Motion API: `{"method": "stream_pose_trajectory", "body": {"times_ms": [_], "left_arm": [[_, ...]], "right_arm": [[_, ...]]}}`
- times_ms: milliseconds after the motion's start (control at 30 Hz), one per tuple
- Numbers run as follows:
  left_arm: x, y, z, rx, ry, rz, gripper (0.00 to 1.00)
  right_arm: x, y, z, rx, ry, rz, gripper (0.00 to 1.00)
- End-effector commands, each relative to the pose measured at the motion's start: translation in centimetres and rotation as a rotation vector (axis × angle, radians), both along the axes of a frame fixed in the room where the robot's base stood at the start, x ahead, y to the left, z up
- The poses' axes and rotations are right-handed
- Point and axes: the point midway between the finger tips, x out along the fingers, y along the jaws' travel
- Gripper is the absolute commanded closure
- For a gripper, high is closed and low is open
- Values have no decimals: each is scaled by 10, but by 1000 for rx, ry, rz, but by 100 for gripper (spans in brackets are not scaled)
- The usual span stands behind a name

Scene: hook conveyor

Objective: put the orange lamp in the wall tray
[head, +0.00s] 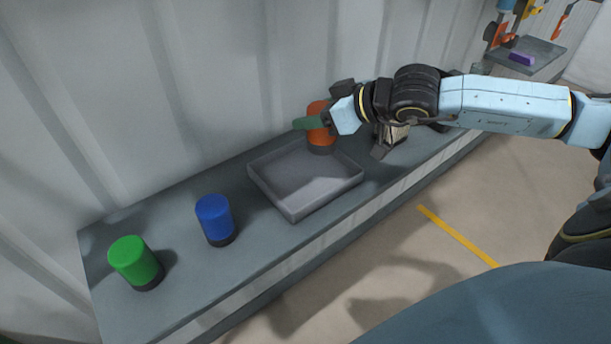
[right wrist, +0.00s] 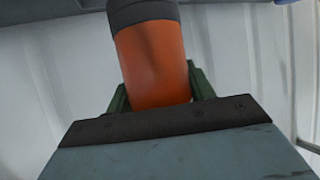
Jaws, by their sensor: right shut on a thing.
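The orange lamp (head: 319,137), a cylinder with a dark base, is near the back right corner of the wall tray. My right gripper (head: 318,122) is shut on it; the green fingers are around its orange body. In the right wrist view the orange lamp (right wrist: 153,62) is between the fingers, its dark base toward the top of the picture. The wall tray (head: 290,213) is a shallow grey square tray on the shelf along the wall, and it is empty. Whether the lamp's base touches the shelf or tray rim I cannot tell. My left gripper is not in view.
A blue lamp (head: 213,217) and a green lamp (head: 134,261) stand upright on the shelf (head: 180,303) left of the tray. The corrugated wall (head: 200,90) rises close behind. At the far right back is another grey surface with a purple block (head: 521,58).

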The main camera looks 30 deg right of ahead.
Motion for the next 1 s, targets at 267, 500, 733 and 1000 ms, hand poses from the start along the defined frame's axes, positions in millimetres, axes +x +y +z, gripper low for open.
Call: {"method": "stream_pose_trajectory", "body": {"times_ms": [267,500,733,1000], "left_arm": [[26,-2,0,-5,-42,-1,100],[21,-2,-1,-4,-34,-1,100],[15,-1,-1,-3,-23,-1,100],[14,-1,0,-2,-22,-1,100]], "right_arm": [[-4,-9,-7,4,2,38,72],[-4,-9,-49,5,2,39,72],[-4,-9,-68,4,2,38,72],[-4,-9,-95,2,0,39,72]]}}
